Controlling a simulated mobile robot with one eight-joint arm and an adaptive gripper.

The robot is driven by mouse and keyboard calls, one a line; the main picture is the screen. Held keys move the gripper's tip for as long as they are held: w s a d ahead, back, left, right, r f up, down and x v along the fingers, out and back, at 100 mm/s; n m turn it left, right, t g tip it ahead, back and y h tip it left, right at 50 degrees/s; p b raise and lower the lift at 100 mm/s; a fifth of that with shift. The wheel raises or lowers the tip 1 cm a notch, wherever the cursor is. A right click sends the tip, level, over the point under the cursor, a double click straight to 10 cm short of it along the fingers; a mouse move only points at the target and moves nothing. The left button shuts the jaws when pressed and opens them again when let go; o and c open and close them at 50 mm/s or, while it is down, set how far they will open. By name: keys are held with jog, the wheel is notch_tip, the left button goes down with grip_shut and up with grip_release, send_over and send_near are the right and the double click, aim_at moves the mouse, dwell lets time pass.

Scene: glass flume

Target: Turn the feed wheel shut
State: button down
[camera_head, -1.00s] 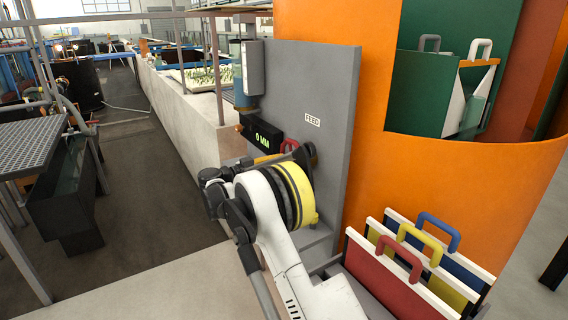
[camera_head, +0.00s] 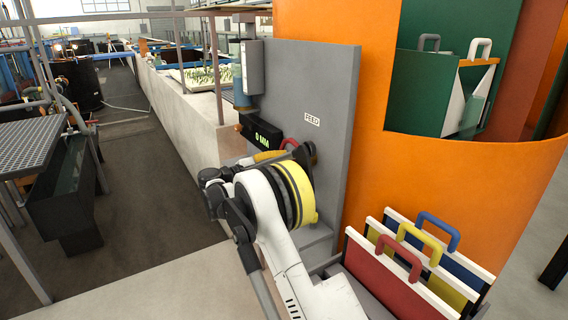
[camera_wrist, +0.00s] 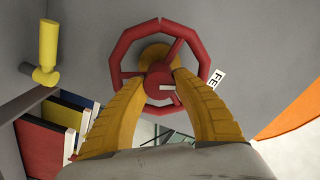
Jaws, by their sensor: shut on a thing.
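The feed wheel (camera_wrist: 121,55) is red, with spokes and a round hub, and faces me in the wrist view. My gripper (camera_wrist: 164,84) has its two yellow fingers closed on the wheel at its hub and spokes. A small pale mark shows on the hub. In the head view only a bit of the red wheel (camera_head: 289,142) shows behind my wrist; the rest is hidden. The FEED label (camera_head: 312,119) is on the grey panel (camera_head: 330,80). The dark display (camera_head: 262,138) beside it reads 0 MM in green.
A yellow handle (camera_wrist: 48,48) sticks out from the grey wall in the wrist view. Red, yellow and blue boards with handles (camera_head: 400,262) stand at the lower right of the head view. A large orange curved wall (camera_head: 350,215) closes the right side. The left walkway floor (camera_head: 150,210) is clear.

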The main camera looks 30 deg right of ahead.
jog(key=m, duration=0.4)
jog(key=shift+m, duration=0.4)
dwell(0.4)
jog(key=c, duration=1)
grip_release()
jog(key=shift+d, duration=0.1)
jog(key=shift+o, duration=0.2)
jog(key=a, duration=1.2)
jog(key=shift+s, duration=0.25)
